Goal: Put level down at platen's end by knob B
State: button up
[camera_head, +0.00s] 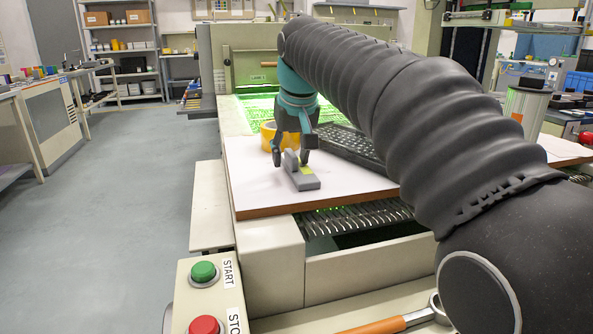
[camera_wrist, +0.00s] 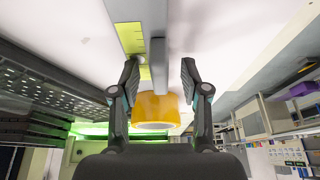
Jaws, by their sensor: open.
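A grey block (camera_head: 305,183) with an upright fin (camera_head: 291,160) and a yellow-green marked strip lies near the front left of the white board (camera_head: 250,185); it looks like the level. In the wrist view the fin (camera_wrist: 158,55) stands between the fingers, with the strip (camera_wrist: 131,38) to its left. My gripper (camera_head: 292,156) is open, its fingers (camera_wrist: 160,68) on either side of the fin with gaps visible. I take the white board with the brown edge as the platen, but cannot be sure. No knob marked B can be made out.
A yellow roll (camera_head: 267,134) stands just behind my gripper; it shows in the wrist view too (camera_wrist: 155,108). Green and red buttons (camera_head: 204,271) are at the front left. The board's left front is bare.

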grip_shut()
jog(key=shift+r, duration=0.15)
